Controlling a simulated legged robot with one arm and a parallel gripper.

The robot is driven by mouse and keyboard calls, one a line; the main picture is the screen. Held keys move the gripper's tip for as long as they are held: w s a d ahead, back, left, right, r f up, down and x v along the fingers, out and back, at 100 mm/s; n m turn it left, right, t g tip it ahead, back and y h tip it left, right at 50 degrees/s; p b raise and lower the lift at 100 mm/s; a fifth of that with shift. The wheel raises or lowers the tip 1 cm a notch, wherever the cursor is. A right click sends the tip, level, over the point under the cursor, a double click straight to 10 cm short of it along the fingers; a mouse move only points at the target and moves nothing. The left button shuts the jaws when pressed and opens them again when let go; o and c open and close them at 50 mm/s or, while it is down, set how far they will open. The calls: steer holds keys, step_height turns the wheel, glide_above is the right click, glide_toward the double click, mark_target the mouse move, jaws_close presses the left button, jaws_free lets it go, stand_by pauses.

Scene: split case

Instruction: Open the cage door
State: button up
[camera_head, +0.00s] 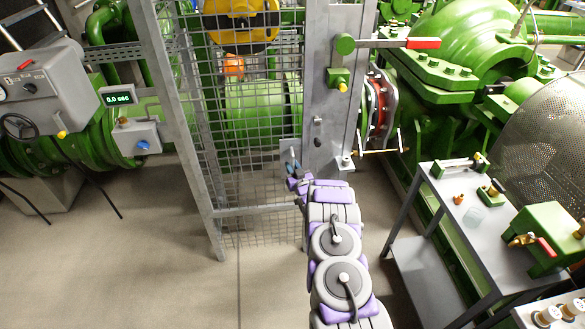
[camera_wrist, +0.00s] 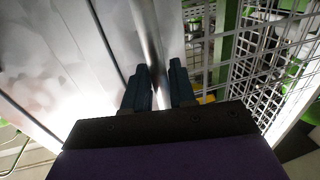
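The cage door (camera_head: 258,209) is a grey metal frame with wire mesh, left of a broad grey post (camera_head: 325,125) in the head view. I cannot tell whether it is fully closed. A small light plate (camera_head: 289,150) sits at the mesh's right edge. My gripper (camera_head: 293,166) is just below and in front of this plate; any handle there is hidden. In the wrist view, the two dark fingers of my gripper (camera_wrist: 159,72) stand apart. A shiny metal bar (camera_wrist: 149,35) shows between and beyond them. I cannot tell whether they touch it. Mesh (camera_wrist: 272,55) shows at right.
A grey table (camera_head: 470,225) with green valves stands at right. A grey control box (camera_head: 50,85) and a small "0.0 sec" display (camera_head: 118,99) are at left. A red-handled lever (camera_head: 422,43) sticks out from the post. The floor (camera_head: 110,270) at front left is clear.

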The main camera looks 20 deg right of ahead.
jaws_close()
steer(key=shift+s, duration=0.1)
